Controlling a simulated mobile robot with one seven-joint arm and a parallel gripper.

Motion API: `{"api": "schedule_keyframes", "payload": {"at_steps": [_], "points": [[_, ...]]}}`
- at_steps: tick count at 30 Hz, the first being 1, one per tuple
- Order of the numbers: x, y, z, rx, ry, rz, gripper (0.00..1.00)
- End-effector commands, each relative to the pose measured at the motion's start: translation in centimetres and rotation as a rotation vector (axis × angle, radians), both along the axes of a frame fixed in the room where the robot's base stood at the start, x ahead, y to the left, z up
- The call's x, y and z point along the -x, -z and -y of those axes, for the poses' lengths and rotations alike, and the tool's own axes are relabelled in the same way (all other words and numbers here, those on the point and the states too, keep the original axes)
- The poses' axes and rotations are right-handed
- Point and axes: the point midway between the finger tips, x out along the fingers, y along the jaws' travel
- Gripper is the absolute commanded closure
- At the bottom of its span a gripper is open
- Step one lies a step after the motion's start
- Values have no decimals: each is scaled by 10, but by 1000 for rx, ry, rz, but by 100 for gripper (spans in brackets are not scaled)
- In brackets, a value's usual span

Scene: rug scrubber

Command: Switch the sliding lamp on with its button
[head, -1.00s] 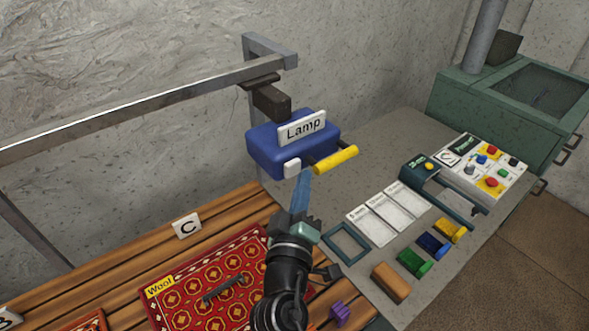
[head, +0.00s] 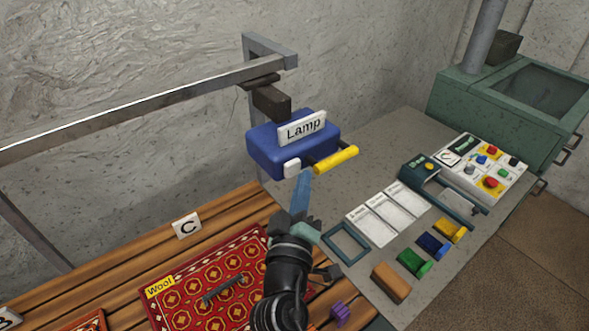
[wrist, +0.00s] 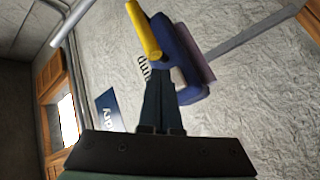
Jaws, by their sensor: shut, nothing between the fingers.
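The lamp (head: 270,152) is a blue box with a "Lamp" label, hanging from a metal rail by a dark bracket. A white button (head: 292,168) sits on its front face, left of a yellow handle (head: 336,160). In the wrist view the yellow handle (wrist: 143,30) and the blue lamp body (wrist: 178,50) are ahead of the fingers; the button cannot be made out there. My gripper (head: 304,174) is shut and empty, its blue fingertips just below and right of the button. I cannot tell whether they touch it. The gripper also shows in the wrist view (wrist: 160,85).
The metal rail (head: 150,102) runs left from the lamp. Below are a slatted wooden bench with a red rug (head: 200,285) and a grey table (head: 385,150) with white cards, coloured blocks and a control panel (head: 484,165). A green machine (head: 520,110) stands at the right.

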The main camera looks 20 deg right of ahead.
Motion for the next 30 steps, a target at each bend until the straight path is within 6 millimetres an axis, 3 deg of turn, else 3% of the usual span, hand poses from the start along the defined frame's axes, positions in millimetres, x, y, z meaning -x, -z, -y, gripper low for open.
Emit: {"api": "schedule_keyframes", "payload": {"at_steps": [30], "points": [[-9,0,-4,0,0,0,100]]}}
